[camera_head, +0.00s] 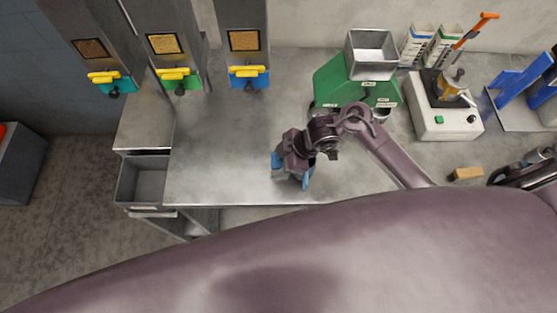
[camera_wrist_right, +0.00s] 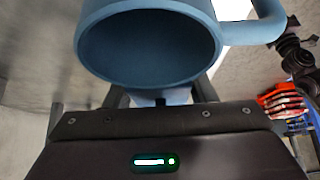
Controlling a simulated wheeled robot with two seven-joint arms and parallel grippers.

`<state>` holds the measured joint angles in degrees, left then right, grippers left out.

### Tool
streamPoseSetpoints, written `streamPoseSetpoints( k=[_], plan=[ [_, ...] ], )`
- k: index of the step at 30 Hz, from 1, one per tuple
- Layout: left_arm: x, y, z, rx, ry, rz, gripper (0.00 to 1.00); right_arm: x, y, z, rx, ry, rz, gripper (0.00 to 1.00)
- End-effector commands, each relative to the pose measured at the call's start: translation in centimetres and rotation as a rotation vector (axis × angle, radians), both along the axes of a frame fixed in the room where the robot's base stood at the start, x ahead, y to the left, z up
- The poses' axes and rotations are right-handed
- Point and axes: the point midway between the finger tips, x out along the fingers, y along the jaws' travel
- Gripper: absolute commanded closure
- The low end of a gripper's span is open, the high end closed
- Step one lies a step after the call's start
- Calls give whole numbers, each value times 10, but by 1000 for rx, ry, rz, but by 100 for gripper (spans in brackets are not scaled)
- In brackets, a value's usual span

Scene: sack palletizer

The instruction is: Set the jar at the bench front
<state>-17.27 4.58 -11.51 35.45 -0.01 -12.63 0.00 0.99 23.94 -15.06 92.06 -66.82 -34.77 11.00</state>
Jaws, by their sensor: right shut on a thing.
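The jar is a blue, mug-like vessel with a side handle. In the right wrist view the jar (camera_wrist_right: 150,45) fills the top middle, its open mouth facing the camera and its handle at the right. My right gripper (camera_head: 293,178) is shut on it near the front edge of the steel bench (camera_head: 225,170). In the head view only blue parts of the jar (camera_head: 306,180) show around the gripper, which hides the rest. I cannot tell whether the jar touches the bench top. My left gripper is not in view.
A green machine with a steel hopper (camera_head: 371,54) stands behind my right arm. A white appliance (camera_head: 443,115) and a wooden block (camera_head: 467,173) are to the right. Several dispensers with yellow handles line the back left. The bench left of the gripper is clear.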

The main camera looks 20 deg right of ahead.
Motion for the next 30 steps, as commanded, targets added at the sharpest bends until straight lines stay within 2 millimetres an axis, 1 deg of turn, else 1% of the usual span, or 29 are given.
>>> streamPoseSetpoints(
  k=[1,5,13,15,17,20,30],
  plan=[
    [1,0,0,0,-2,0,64,0,0,-1,0,0,0,45],
    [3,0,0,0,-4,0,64,0,0,0,0,0,0,28],
    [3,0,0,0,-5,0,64,0,0,0,0,0,0,27],
    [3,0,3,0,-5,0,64,0,0,4,1,-1,-1,27],
    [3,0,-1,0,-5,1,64,0,-3,6,-1,-4,1,27],
    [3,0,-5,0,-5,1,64,-2,-11,18,-3,-6,2,27],
    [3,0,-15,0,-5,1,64,-13,-49,78,-5,-6,3,27]
  ],
)
